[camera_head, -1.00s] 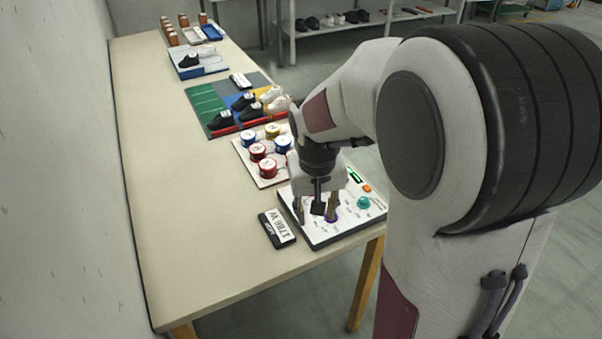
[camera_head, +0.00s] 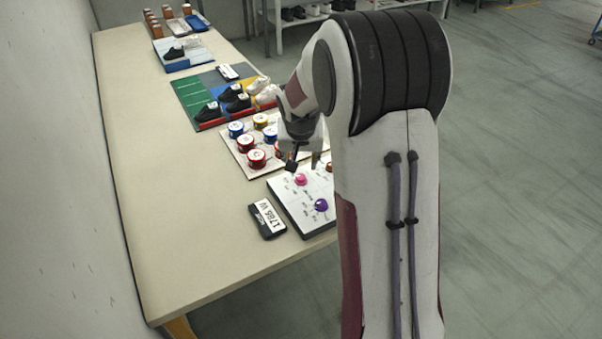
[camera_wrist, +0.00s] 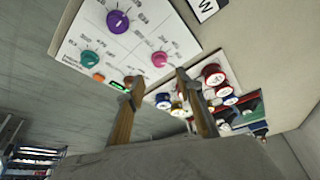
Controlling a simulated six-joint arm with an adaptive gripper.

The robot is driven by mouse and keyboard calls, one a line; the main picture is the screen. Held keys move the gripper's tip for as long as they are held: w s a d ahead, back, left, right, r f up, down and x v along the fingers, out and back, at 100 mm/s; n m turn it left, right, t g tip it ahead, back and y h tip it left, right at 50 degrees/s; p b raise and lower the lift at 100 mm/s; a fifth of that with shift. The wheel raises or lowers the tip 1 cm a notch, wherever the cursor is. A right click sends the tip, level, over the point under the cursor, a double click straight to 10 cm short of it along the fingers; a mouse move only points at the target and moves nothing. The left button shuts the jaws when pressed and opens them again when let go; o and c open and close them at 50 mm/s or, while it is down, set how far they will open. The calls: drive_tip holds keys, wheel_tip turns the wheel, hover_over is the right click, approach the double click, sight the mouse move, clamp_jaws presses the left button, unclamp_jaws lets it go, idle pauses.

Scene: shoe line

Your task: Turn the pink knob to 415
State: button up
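The pink knob (camera_head: 300,180) sits on the white control panel (camera_head: 290,212) near its far left corner. It also shows in the wrist view (camera_wrist: 159,59), ahead of my fingertips. A purple knob (camera_head: 321,205) stands nearer the front; the wrist view also shows a teal knob (camera_wrist: 89,59). My gripper (camera_head: 303,164) is above the panel's far edge, beyond the pink knob and apart from it. In the wrist view its two fingers (camera_wrist: 157,78) are spread with nothing between them. The printed dial numbers are too small to read.
A black device with a white label (camera_head: 268,218) lies left of the panel. Several red, blue and yellow spools on a board (camera_head: 236,151) stand behind it. Shoes rest on a coloured mat (camera_head: 194,98) farther back. The table's left side is bare (camera_head: 160,170).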

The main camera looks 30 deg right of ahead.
sight(301, 176)
idle(0.4)
drive_tip(key=shift+x, duration=3.85)
clamp_jaws()
